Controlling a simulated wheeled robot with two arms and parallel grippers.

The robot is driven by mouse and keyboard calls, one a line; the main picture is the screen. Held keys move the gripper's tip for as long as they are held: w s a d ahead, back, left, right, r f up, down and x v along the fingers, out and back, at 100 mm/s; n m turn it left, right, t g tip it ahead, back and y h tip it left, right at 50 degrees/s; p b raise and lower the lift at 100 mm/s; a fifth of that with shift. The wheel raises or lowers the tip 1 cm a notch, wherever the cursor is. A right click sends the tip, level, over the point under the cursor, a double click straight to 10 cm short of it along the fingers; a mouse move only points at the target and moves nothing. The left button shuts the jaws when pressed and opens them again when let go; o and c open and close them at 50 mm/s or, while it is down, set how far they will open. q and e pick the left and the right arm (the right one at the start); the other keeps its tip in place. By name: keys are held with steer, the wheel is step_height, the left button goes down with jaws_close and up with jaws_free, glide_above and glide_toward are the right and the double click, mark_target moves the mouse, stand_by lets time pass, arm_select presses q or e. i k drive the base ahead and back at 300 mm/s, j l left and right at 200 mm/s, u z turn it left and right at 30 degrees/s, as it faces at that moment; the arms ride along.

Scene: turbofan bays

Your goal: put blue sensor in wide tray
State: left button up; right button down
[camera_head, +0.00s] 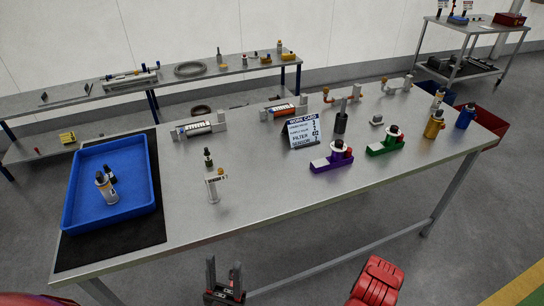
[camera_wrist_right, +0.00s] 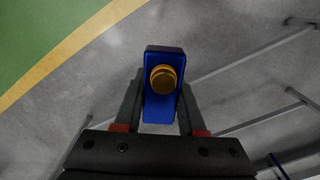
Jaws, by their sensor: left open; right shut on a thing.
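In the right wrist view, my right gripper (camera_wrist_right: 162,95) is shut on a blue block-shaped part with a round amber knob, which I take as the blue sensor (camera_wrist_right: 161,112). It hangs over the grey floor, clear of any table. The sensor does not show in the head view. The wide blue tray (camera_head: 72,192) lies on a black mat at the left end of the table. Silver cylindrical parts with dark caps (camera_head: 107,188) stand inside it. My left gripper (camera_head: 224,282) is open and empty, in front of the table's near edge.
On the table (camera_head: 262,222) stand a work card (camera_head: 302,131), a labelled stand (camera_head: 214,187), a purple fixture (camera_head: 331,162), a green fixture (camera_head: 386,143), a gold canister (camera_head: 434,125) and a blue canister (camera_head: 465,117). The tray's right half is bare.

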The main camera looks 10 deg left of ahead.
mark_target(114, 168)
steer(key=k+j, duration=0.1)
steer(key=j, duration=0.4)
steer(key=k+j, duration=0.1)
steer(key=j, duration=0.9)
steer(key=k+j, duration=0.15)
steer(key=j, duration=0.35)
steer(key=k+j, duration=0.1)
steer(key=j, duration=0.4)
steer(key=k+j, duration=0.1)
steer(key=j, duration=0.4)
steer(key=j+z, duration=0.05)
